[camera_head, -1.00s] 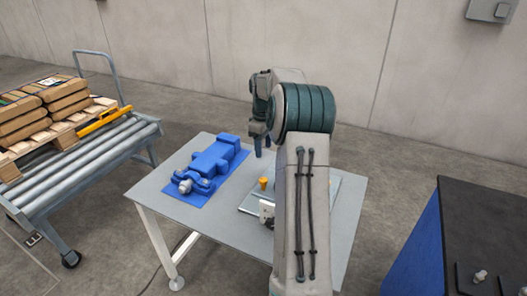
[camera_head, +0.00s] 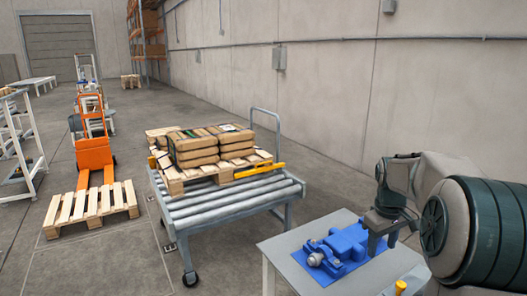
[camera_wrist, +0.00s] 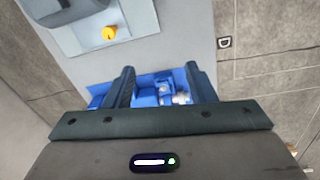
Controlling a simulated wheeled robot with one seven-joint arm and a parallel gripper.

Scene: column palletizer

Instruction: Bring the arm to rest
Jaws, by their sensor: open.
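My arm enters the head view from the right, over the grey worktable (camera_head: 288,262). My gripper (camera_head: 382,240) points down beside the right end of a blue device with a silver front end (camera_head: 345,243), which lies on a blue mat (camera_head: 318,275). In the wrist view my gripper (camera_wrist: 161,76) shows two dark fingers spread apart with nothing held. The blue device (camera_wrist: 150,99) appears beyond and between the fingers, partly hidden by the gripper body. I cannot tell the height gap.
A yellow knob (camera_head: 401,287) stands near the table's front; it shows in the wrist view (camera_wrist: 108,33) on a pale plate. A roller cart (camera_head: 225,205) carries a pallet with brown packages (camera_head: 205,148). An orange pallet truck (camera_head: 95,153) and an empty pallet (camera_head: 90,208) stand left on open floor.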

